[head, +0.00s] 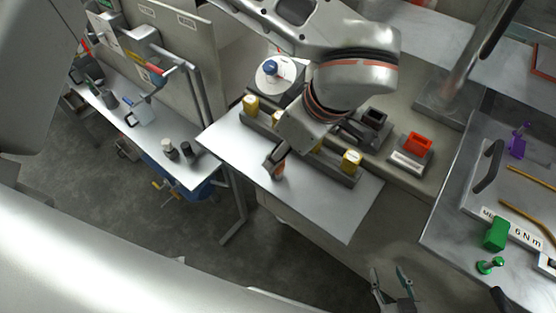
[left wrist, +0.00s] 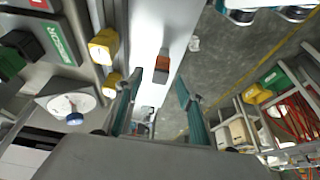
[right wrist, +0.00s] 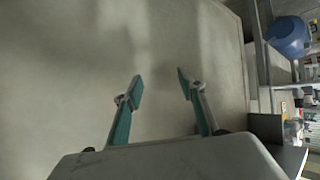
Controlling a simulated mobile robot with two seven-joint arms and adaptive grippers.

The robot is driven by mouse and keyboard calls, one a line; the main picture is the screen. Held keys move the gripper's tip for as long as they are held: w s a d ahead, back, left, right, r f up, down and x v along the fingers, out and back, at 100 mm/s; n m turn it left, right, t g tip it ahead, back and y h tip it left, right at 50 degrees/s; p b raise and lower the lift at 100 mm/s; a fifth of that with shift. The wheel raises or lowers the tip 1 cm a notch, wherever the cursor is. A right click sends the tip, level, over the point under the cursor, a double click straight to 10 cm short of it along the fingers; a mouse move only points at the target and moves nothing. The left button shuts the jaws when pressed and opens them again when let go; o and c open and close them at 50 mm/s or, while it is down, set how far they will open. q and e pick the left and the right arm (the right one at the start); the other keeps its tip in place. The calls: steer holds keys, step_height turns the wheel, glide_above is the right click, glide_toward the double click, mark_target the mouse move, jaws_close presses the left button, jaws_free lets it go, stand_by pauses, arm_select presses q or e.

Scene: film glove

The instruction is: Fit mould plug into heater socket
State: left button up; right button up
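A small orange block with a dark end (head: 279,171), possibly the mould plug, stands on the pale tabletop. My left gripper (head: 272,160) is just beside it. In the left wrist view the block (left wrist: 161,66) lies between and beyond the open fingertips (left wrist: 158,86), with gaps on both sides. I cannot tell which thing is the heater socket; a dark block (head: 374,118) and a red block (head: 418,143) stand behind the rail. My right gripper (head: 393,284) is open and empty at the bottom of the head view. In the right wrist view its fingers (right wrist: 158,84) face a bare grey surface.
A grey rail with yellow blocks (head: 351,160) runs behind the orange block, partly hidden by my left arm. A white dial with a blue knob (head: 271,70) stands at its left end. A right-hand bench holds a green block (head: 496,234). The front tabletop (head: 335,207) is clear.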

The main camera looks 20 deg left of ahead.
arm_select(q)
steer(key=x, duration=0.6)
steer(key=shift+s+d+f, duration=0.15)
steer(key=shift+d+f, duration=0.05)
steer(key=shift+d, duration=0.05)
jaws_close()
